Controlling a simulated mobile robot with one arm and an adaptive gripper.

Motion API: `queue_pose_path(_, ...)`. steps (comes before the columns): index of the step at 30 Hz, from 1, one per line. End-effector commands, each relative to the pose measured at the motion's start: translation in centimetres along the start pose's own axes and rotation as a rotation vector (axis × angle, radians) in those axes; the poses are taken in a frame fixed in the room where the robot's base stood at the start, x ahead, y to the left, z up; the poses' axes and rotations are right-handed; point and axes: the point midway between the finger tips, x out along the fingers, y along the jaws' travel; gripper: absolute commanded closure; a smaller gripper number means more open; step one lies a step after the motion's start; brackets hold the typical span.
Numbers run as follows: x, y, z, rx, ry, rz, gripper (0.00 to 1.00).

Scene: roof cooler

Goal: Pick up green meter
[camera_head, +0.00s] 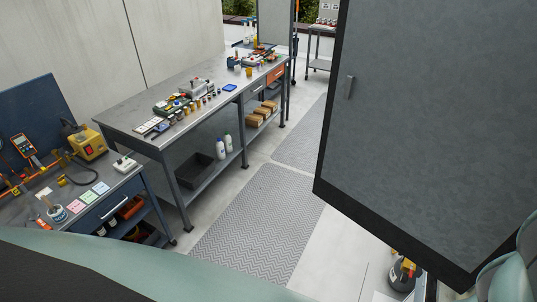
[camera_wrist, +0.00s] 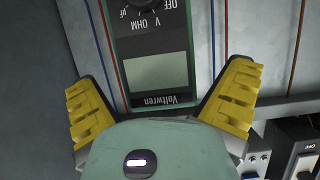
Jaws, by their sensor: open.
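The green meter (camera_wrist: 157,72) fills the upper middle of the wrist view. It has a dark face with a green edge, a dial at the top, a pale screen and the name Voltwren, upside down in this view. My gripper (camera_wrist: 162,82) is open, with one yellow-padded finger on each side of the meter's lower part. Gaps show between the fingers and the meter. My palm hides what lies below the name. I cannot make out the green meter or my gripper in the head view.
Coloured wires (camera_wrist: 211,30) run beside the meter, and switch boxes (camera_wrist: 295,145) stand at lower right. In the head view, a large grey door (camera_head: 425,110) blocks the right side. A long workbench (camera_head: 150,105) and a tool bench with an orange meter (camera_head: 24,145) stand left. The floor mat (camera_head: 255,225) is clear.

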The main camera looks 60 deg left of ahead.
Motion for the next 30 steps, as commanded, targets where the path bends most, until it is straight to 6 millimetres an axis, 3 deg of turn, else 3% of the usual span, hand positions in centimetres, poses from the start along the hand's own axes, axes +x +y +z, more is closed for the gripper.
queue_pose_path(5, 0.02, 0.08, 0.0, 0.001, 0.0, 0.001, 0.0)
queue_pose_path(27, 0.0, 0.04, -0.04, 0.0, 0.001, 0.001, 0.76)
queue_pose_path(30, 0.0, 0.04, -0.08, 0.0, 0.001, 0.001, 0.79)
